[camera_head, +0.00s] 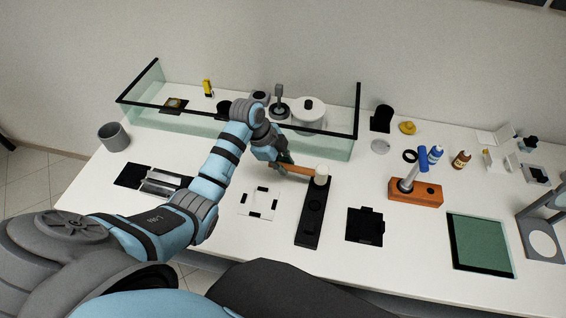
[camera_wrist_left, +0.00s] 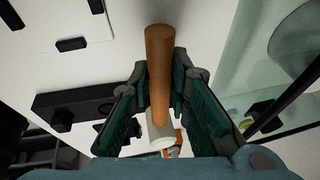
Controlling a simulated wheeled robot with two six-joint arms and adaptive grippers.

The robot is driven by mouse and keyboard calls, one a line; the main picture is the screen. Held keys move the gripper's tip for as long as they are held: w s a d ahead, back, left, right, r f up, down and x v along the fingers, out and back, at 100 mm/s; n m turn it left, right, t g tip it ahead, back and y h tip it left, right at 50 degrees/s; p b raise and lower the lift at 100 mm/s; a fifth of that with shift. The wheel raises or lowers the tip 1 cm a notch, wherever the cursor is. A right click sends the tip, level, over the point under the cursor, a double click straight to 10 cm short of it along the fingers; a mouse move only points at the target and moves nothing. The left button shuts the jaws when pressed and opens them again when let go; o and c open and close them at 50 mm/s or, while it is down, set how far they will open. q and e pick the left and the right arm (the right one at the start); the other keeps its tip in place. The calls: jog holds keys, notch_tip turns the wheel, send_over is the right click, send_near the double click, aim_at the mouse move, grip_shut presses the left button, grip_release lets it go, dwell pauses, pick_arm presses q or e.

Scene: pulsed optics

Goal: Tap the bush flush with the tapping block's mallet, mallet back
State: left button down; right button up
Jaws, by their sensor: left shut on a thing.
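My left gripper (camera_head: 284,160) is shut on the wooden handle of a mallet (camera_head: 292,170). The handle also shows between the fingers in the left wrist view (camera_wrist_left: 160,70). The mallet's white head (camera_head: 321,173) appears over the far end of a long black block (camera_head: 307,229); I cannot tell whether it touches. My right gripper is not in view.
A low glass-walled enclosure (camera_head: 330,146) runs behind my gripper. A white plate with black pads (camera_head: 258,201) and a black fixture (camera_head: 364,226) flank the long block. A green mat (camera_head: 482,244) lies right.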

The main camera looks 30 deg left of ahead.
pick_arm(q)
jog(key=shift+f, duration=0.15)
jog(key=shift+f+b, duration=0.3)
jog(key=shift+f, duration=0.4)
dwell(0.5)
jog(key=shift+f+b, duration=0.4)
jog(key=shift+b, duration=0.05)
jog(key=c, duration=1.4)
grip_release()
jog(key=shift+r, duration=0.1)
jog(key=a, duration=0.3)
jog(key=s+a, duration=0.1)
jog(key=a, duration=0.2)
jog(key=s+a+p, duration=0.1)
jog(key=a, duration=0.2)
jog(key=shift+a, duration=0.4)
